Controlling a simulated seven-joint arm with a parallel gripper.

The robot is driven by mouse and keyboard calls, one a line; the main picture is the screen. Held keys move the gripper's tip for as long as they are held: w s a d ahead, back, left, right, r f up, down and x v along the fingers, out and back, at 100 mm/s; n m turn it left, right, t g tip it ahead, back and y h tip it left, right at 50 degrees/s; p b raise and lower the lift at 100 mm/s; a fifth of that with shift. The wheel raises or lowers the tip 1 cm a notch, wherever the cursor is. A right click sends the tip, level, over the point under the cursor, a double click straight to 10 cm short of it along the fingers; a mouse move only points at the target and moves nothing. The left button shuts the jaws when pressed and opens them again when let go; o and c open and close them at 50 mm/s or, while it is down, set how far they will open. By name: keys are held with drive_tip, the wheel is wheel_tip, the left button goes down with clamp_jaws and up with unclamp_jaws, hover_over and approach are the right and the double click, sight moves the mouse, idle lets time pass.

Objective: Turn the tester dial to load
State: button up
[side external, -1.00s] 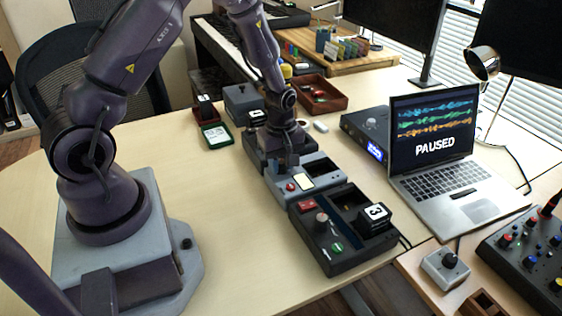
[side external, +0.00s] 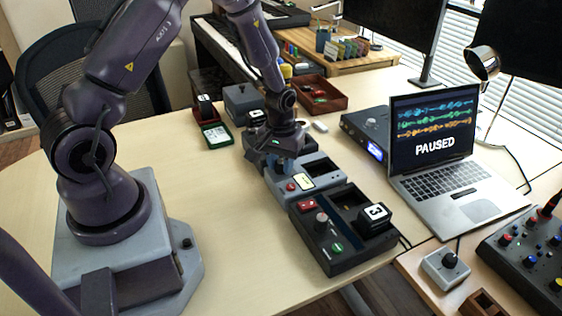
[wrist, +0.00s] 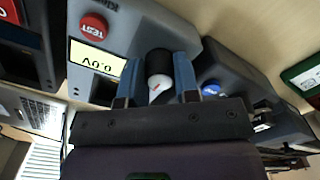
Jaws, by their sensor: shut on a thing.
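The tester is a grey box (side external: 325,187) in the middle of the row of devices on the table. In the wrist view it (wrist: 130,22) shows a red TEST button (wrist: 94,25) and a yellowish display (wrist: 97,58) reading 0.0V, upside down. Its dial is a black knob (wrist: 157,58) with a white face bearing a small red mark. My gripper (wrist: 158,78) has its blue fingers on either side of the dial, shut on it. In the side view my gripper (side external: 283,168) covers the dial. The dial's position labels cannot be read.
A dark charger-like box (side external: 335,258) with a red switch, knob and numbered block stands close in front. A grey device with a blue button (wrist: 211,90) adjoins the tester. A laptop (side external: 445,160) showing PAUSED stands to the right. The table between base and devices is clear.

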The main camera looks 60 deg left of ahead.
sight(281, 161)
drive_tip(key=m, duration=0.4)
drive_tip(key=shift+m, duration=0.4)
drive_tip(key=m, duration=0.4)
drive_tip(key=shift+m, duration=0.4)
drive_tip(key=o, duration=0.9)
drive_tip(key=shift+o, duration=0.2)
wheel_tip(281, 161, up, 13)
